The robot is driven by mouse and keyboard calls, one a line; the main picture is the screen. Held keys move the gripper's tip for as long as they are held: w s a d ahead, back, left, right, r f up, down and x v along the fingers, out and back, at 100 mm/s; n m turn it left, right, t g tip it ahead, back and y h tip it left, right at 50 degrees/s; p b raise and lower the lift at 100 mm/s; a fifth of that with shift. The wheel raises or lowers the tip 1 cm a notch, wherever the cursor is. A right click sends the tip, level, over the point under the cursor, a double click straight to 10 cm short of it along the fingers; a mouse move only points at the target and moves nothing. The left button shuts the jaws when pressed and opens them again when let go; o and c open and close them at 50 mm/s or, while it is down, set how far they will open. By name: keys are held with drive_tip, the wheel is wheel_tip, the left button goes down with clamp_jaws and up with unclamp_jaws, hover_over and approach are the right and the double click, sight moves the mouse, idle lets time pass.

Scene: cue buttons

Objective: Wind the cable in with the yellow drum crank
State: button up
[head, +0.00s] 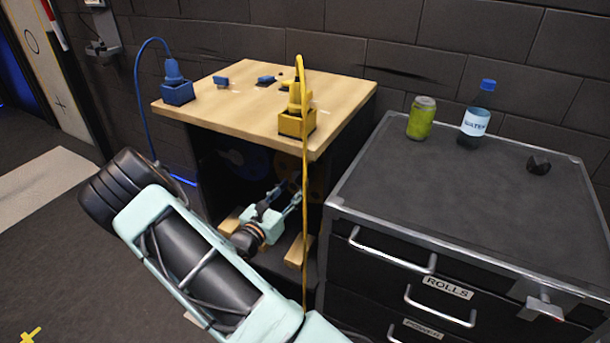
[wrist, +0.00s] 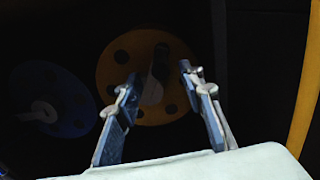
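The yellow drum (wrist: 118,72) shows in the wrist view as a dim disc with round holes, inside the dark cabinet. Its grey crank handle (wrist: 154,88) stands between my fingers as seen from the wrist, and I cannot tell whether they touch it. In the head view the drum (head: 288,168) is dim and partly hidden behind my gripper (head: 278,203). My gripper (wrist: 158,92) is open, its two fingers apart. The yellow cable (head: 304,220) hangs from the yellow plug (head: 297,110) on the wooden top, down the cabinet front; it also shows in the wrist view (wrist: 306,85).
A blue drum (wrist: 62,98) with its own crank sits left of the yellow one. A blue plug (head: 176,88) with a blue cable stands on the wooden top (head: 225,110). A black drawer cabinet (head: 440,215) stands close on the right, bearing a can (head: 421,118) and bottle (head: 476,120).

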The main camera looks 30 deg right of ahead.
sight(305, 174)
drive_tip(key=x, duration=0.8)
drive_tip(key=shift+d+b, duration=0.2)
drive_tip(key=shift+b, duration=0.15)
clamp_jaws()
